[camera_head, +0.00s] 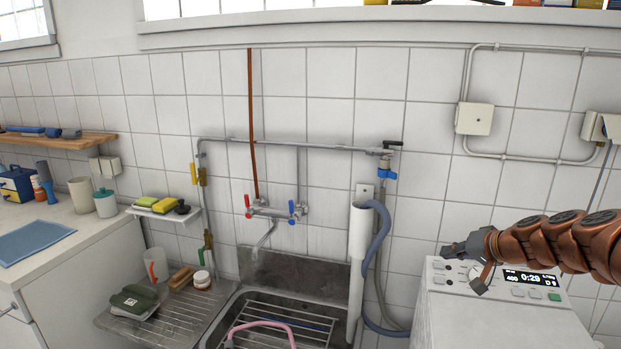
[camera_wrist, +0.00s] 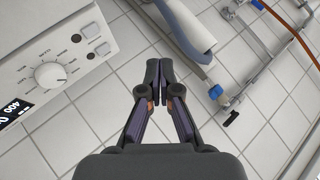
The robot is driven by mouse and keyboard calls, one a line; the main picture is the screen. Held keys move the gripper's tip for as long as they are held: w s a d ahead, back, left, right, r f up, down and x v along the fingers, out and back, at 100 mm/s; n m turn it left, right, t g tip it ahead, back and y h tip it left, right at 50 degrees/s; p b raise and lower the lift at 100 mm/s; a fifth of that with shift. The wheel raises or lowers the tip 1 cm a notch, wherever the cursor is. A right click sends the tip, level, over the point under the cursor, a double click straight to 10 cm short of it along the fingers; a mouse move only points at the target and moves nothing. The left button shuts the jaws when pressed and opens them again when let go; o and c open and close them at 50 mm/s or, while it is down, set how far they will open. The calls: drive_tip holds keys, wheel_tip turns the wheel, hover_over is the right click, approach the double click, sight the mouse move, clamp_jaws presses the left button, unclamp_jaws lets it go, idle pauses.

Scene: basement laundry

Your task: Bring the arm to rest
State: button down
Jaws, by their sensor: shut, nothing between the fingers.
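My arm reaches in from the right edge of the head view, above the white washing machine (camera_head: 470,318). My gripper (camera_head: 447,250) is at the machine's upper left, pointing left toward the sink side. In the wrist view my gripper (camera_wrist: 159,70) has its two dark fingers together at the tips, with nothing between them. White wall tiles show behind the fingers. The machine's control panel with its dial (camera_wrist: 50,75) is at the upper left of the wrist view. In the head view the gripper and wrist overlap part of that panel.
A metal sink (camera_head: 225,318) with a rack stands left of the machine. A white standpipe (camera_head: 359,245) with a grey hose (camera_head: 383,225) rises between them. A wall tap (camera_head: 273,211) is above the sink. A counter (camera_head: 75,240) with cups is at the left. Open space lies before the tiles.

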drive_tip(key=s+a+f+n+g, duration=0.2)
drive_tip(key=s+a+n+g, duration=0.4)
drive_tip(key=s+a, duration=1.4)
drive_tip(key=s+d+f+g+h, duration=0.1)
drive_tip(key=s+f+g+h, duration=0.1)
drive_tip(key=s, duration=1)
drive_tip(key=s+d+f+m+g+h, duration=0.1)
drive_tip(key=s+f+g+h, duration=0.1)
drive_tip(key=s, duration=1)
drive_tip(key=shift+d+f+m+g+h+p, duration=0.35)
drive_tip(key=shift+f+g+h+p, duration=0.1)
drive_tip(key=shift+f+g, duration=0.35)
drive_tip(key=shift+d, duration=0.1)
